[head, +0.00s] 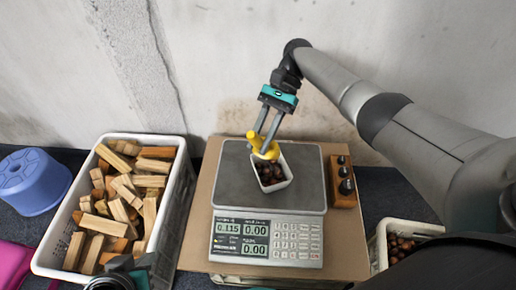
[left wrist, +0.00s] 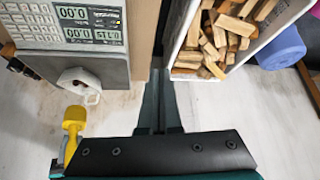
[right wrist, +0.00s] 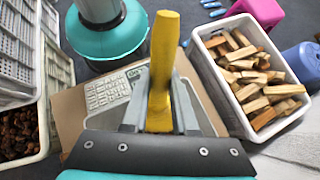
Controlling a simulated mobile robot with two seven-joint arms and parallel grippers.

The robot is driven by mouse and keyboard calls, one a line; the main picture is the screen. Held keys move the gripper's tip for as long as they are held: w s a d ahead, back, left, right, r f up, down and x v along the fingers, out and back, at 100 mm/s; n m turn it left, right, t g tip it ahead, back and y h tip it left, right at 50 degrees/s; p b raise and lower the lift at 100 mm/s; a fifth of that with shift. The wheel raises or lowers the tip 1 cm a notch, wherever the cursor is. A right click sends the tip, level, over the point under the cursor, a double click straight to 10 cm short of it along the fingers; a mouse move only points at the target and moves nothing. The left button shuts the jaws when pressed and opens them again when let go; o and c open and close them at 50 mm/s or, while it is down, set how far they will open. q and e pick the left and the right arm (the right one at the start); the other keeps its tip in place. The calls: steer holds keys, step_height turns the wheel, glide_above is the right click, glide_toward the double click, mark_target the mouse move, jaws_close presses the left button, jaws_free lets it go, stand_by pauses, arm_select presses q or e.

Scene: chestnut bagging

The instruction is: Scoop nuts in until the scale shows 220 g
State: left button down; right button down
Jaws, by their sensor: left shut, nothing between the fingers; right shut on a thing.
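The scale (head: 232,190) shows 0.115 in its first display window. A small white tub (head: 289,181) with brown nuts (head: 268,174) stands on its plate. My right gripper (head: 268,135) is shut on the yellow scoop (head: 262,147), at the tub's back edge. The scoop's handle shows between the fingers in the right wrist view (right wrist: 163,70); its bowl and contents are hidden there. My left gripper (left wrist: 160,85) is shut and empty, near the wood crate. A crate of nuts (head: 384,246) is at the lower right, partly covered by my right arm.
A white crate (head: 177,180) of wooden blocks stands left of the scale. A blue stool (head: 32,180) and a pink object (head: 12,265) are further left. A wooden block with dark knobs (head: 343,182) sits right of the scale. A concrete wall is close behind.

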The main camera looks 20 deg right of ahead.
steer(key=shift+w+d+b, duration=0.2)
steer(key=shift+d+b, duration=0.05)
steer(key=shift+b, duration=0.4)
steer(key=shift+d+r+g+y+b, duration=0.1)
steer(key=shift+g+y+b, duration=0.2)
steer(key=shift+y, duration=0.1)
arm_select(q)
steer(key=w+d+t+h, duration=0.2)
steer(key=w+d+t, duration=0.1)
steer(key=d+t, duration=0.1)
steer(key=shift+w+d+t+h, duration=0.3)
steer(key=shift+d+h, duration=0.1)
steer(key=shift+d, duration=0.4)
arm_select(e)
steer(key=shift+w+d+r, duration=0.1)
steer(key=shift+r, duration=0.05)
